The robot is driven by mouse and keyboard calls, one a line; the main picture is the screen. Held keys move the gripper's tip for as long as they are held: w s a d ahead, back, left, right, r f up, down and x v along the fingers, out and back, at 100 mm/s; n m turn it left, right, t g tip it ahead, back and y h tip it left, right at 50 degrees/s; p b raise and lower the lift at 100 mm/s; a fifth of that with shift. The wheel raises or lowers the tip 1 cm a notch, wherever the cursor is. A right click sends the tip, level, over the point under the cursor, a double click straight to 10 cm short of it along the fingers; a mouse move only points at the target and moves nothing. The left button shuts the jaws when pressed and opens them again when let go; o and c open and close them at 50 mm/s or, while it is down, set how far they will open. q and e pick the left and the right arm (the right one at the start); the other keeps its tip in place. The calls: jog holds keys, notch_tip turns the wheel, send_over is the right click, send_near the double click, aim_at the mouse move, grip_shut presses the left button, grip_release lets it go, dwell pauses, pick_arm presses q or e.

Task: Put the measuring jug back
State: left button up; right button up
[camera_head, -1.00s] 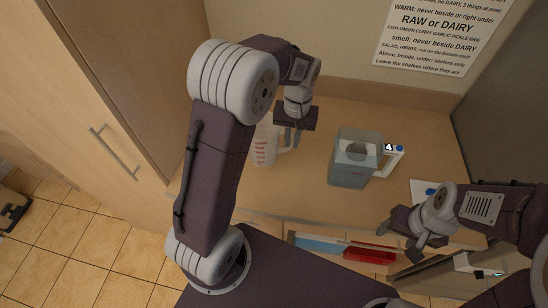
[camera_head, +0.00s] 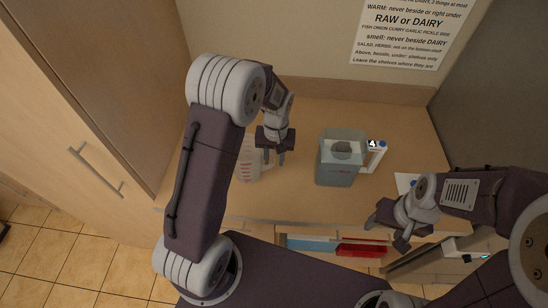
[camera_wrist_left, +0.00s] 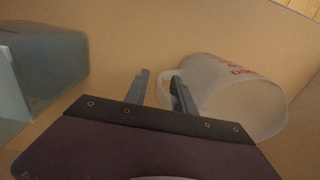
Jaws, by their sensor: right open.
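The measuring jug (camera_head: 246,172) is translucent with red markings. It stands on the counter, partly hidden behind my left arm in the head view. It also shows in the left wrist view (camera_wrist_left: 247,95), with its handle towards my fingers. My left gripper (camera_head: 274,158) is just right of the jug, pointing down. In the left wrist view (camera_wrist_left: 160,88) its fingers are apart, and one finger overlaps the jug's handle. I cannot tell whether it touches or passes through the loop. My right gripper (camera_head: 387,230) is open and empty near the counter's front right.
A grey-blue translucent container (camera_head: 338,172) with a pale handle stands right of my left gripper. A printed sign (camera_head: 412,32) hangs on the back wall.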

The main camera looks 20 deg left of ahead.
pick_arm(q)
jog(key=shift+w, duration=0.1)
jog(key=shift+r, duration=0.25)
notch_tip(320, 180, up, 12)
jog(key=s+f+m, duration=0.1)
jog(key=s+f, duration=0.3)
jog(key=s, duration=0.3)
jog(key=s+a+f+m+t, duration=0.1)
jog(key=s+f, duration=0.3)
jog(key=s, duration=0.3)
jog(key=shift+s+m+h, duration=0.3)
jog(key=shift+s, duration=0.1)
jog(key=shift+a+f+b, duration=0.1)
jog(key=shift+f+b, duration=0.3)
